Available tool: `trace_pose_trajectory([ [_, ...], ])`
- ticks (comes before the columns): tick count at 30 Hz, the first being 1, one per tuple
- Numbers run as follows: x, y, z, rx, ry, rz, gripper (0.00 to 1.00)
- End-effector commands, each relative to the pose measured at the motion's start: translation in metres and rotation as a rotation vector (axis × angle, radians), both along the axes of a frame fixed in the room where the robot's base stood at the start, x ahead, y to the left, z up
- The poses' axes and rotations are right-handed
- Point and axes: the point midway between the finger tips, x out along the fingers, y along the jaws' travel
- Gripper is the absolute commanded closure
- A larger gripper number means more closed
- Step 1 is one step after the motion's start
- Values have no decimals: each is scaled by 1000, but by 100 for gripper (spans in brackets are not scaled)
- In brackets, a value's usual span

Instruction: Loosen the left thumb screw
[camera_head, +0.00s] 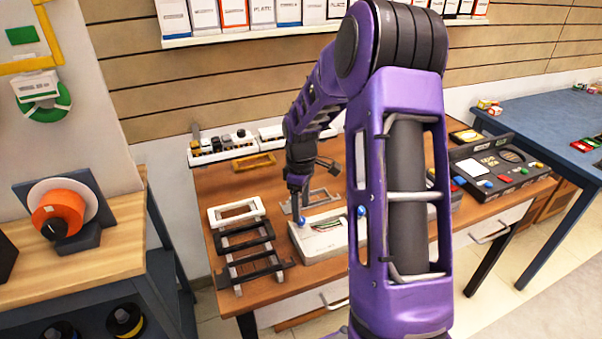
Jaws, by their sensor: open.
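A white box-like device (325,240) lies on the brown wooden table. A small blue knob, the left thumb screw (301,222), sits at its left end. A second blue knob (361,211) shows farther right, partly hidden by my purple arm. My gripper (297,211) points down just above the left thumb screw, very close to it. Its jaws are open; at this size I cannot tell whether the fingers are around the screw or only over it. Part of the device's right side is hidden behind my arm.
A rack of black and white frames (245,245) stands close left of the device. A grey frame (312,199) lies behind it. Trays of small parts (222,147) line the back edge. A black panel (497,165) with coloured pieces sits at the right.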

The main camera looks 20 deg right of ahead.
Motion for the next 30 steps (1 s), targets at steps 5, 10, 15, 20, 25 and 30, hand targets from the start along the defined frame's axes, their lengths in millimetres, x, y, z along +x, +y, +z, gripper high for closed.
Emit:
trace_pose_trajectory([
  [5,1,0,47,-2,-5,0,37],
  [10,1,0,89,-2,-5,0,37],
  [15,1,0,121,-1,-5,0,37],
  [20,0,0,138,-1,-2,0,37],
  [25,0,0,144,0,-1,0,37],
  [30,0,0,144,0,-1,0,37],
])
